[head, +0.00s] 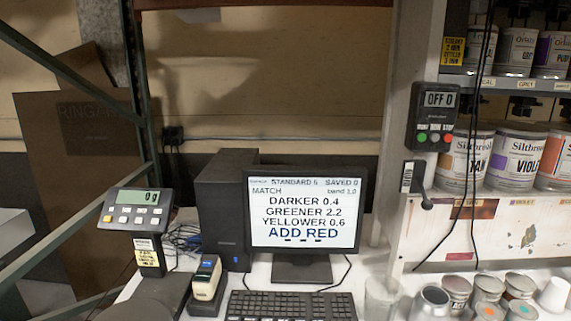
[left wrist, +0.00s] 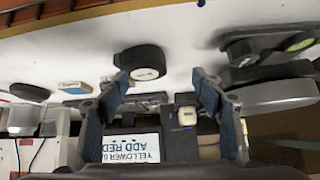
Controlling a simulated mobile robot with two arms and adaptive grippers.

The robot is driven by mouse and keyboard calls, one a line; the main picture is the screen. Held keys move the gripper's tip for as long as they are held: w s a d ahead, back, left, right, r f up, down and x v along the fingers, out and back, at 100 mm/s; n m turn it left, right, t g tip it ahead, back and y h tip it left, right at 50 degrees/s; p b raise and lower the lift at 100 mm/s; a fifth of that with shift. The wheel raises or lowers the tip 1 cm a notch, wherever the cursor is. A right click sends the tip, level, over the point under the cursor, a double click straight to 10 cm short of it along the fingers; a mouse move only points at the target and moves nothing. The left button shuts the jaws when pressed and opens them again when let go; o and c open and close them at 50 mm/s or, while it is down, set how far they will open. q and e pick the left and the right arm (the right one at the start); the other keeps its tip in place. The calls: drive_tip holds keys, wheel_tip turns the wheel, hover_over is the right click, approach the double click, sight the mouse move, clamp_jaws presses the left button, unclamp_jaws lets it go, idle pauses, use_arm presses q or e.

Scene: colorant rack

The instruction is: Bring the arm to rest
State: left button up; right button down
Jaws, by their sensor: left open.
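My left gripper (left wrist: 161,84) shows in the left wrist view with its two fingers spread wide and nothing held between them. That view is upside down, and the gripper hangs over the white counter (left wrist: 205,32). A round black object with a pale label (left wrist: 142,64) lies beyond the fingertips; I cannot tell how far off it is. The monitor (left wrist: 130,148) shows inverted between the fingers at the bottom. Neither gripper shows in the head view, and my right gripper is in no view.
In the head view, the monitor (head: 305,213) reads ADD RED beside a black computer (head: 222,205) and keyboard (head: 290,306). A scale display (head: 137,208) reads 0 g at left. Small containers (head: 487,290) crowd the right counter.

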use_arm(q)
drive_tip(key=s+f+g, duration=0.2)
drive_tip(key=s+g, duration=0.1)
drive_tip(key=s, duration=0.4)
drive_tip(key=s+f+g, duration=0.2)
drive_tip(key=s+f, duration=0.1)
drive_tip(key=s, duration=0.3)
drive_tip(key=s+f+g+b, duration=0.1)
drive_tip(key=s+f+b, duration=0.15)
drive_tip(key=f, duration=1.45)
drive_tip(key=s+f+g+b, duration=0.1)
drive_tip(key=f+b, duration=0.2)
drive_tip(key=f, duration=1.4)
drive_tip(key=s+a+f+b, duration=0.2)
drive_tip(key=s+f, duration=0.6)
drive_tip(key=f, duration=0.1)
drive_tip(key=s+a+f+m+g+b, duration=0.1)
drive_tip(key=s+f+b, duration=0.1)
drive_tip(key=s+f, duration=0.6)
drive_tip(key=shift+s+a+f+y+b, duration=0.3)
drive_tip(key=shift+s+a+f+b, duration=0.1)
drive_tip(key=shift+f, duration=0.55)
